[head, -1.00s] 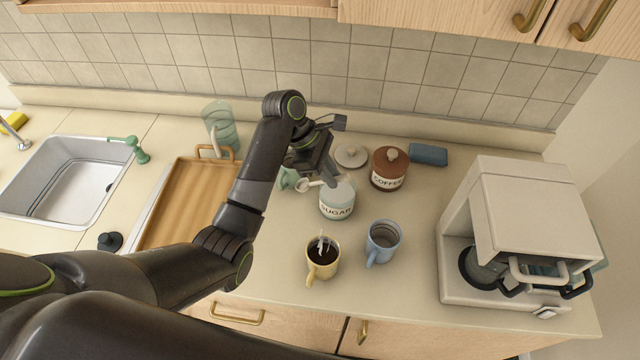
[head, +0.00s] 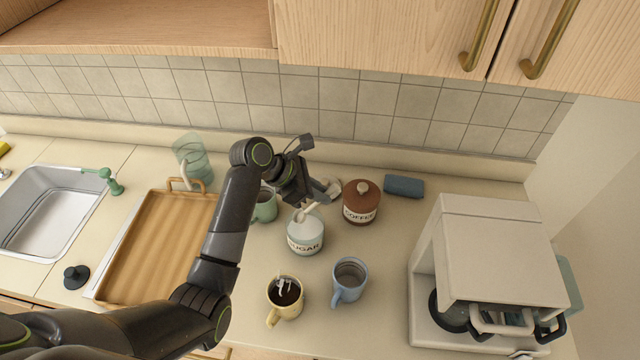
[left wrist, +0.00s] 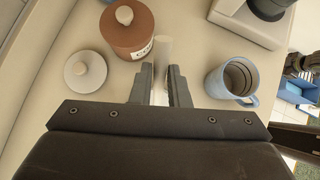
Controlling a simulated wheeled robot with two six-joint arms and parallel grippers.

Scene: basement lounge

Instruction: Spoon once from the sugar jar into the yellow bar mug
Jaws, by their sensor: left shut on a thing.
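The sugar jar (head: 305,240) is a pale, open jar with a SUGAR label and a light blue band, standing on the counter. My left gripper (head: 314,198) is above and behind it, shut on a pale spoon (head: 304,214). The spoon's head end is at the jar's mouth; I cannot tell how deep it is or whether it holds sugar. In the left wrist view the spoon handle (left wrist: 162,48) stands between the fingers. The yellow mug (head: 285,298) stands in front of the jar with dark liquid in it. My right gripper is not in view.
A blue mug (head: 349,282) stands right of the yellow one. A brown coffee jar (head: 361,204) and a loose pale lid (left wrist: 86,70) are near the gripper. A green mug (head: 265,206) and wooden tray (head: 160,240) are left. A coffee machine (head: 495,270) stands right.

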